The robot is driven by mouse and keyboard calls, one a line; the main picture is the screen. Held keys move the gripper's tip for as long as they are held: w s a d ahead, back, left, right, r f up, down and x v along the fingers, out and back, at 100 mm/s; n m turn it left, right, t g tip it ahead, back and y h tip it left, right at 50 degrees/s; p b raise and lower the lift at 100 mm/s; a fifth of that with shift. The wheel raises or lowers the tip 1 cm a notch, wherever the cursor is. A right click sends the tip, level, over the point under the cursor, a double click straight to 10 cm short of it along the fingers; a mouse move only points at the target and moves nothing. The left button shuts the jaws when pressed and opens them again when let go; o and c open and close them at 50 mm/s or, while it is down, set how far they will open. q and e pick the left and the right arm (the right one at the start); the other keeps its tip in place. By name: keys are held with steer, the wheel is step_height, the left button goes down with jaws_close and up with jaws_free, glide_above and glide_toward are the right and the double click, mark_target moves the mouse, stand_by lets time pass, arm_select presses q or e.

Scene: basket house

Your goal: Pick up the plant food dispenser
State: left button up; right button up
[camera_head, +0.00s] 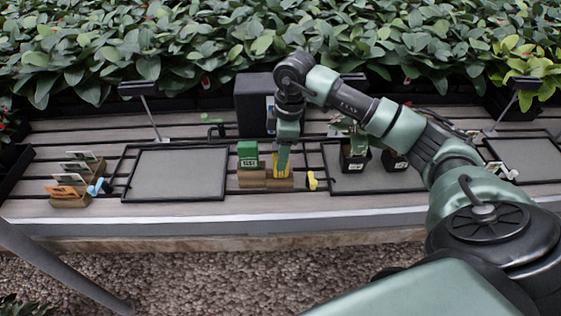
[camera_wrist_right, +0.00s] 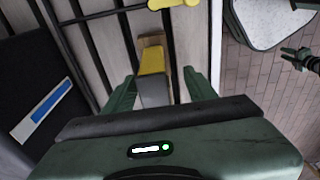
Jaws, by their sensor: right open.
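A yellow box-like dispenser (camera_head: 282,167) stands on a wooden block (camera_head: 279,184) in the middle of the bench. A similar green one (camera_head: 247,151) stands on a block just left of it. Their labels are too small to read. My right gripper (camera_head: 284,158) points down at the yellow dispenser and covers part of it. In the wrist view the yellow dispenser (camera_wrist_right: 153,66) lies between the two green fingers of my right gripper (camera_wrist_right: 160,84). The fingers are open, with a gap visible on its left side. My left gripper is not in view.
A black box (camera_head: 254,104) stands behind the dispensers. A framed grey tray (camera_head: 176,174) lies to the left, and a small yellow tool (camera_head: 312,181) is just right. Black pots (camera_head: 354,158) stand further right. Dense leafy plants line the back.

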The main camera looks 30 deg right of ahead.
steer(key=f, duration=0.3)
steer(key=w+f+p, duration=0.1)
steer(key=f, duration=0.1)
steer(key=shift+f, duration=0.1)
jaws_close()
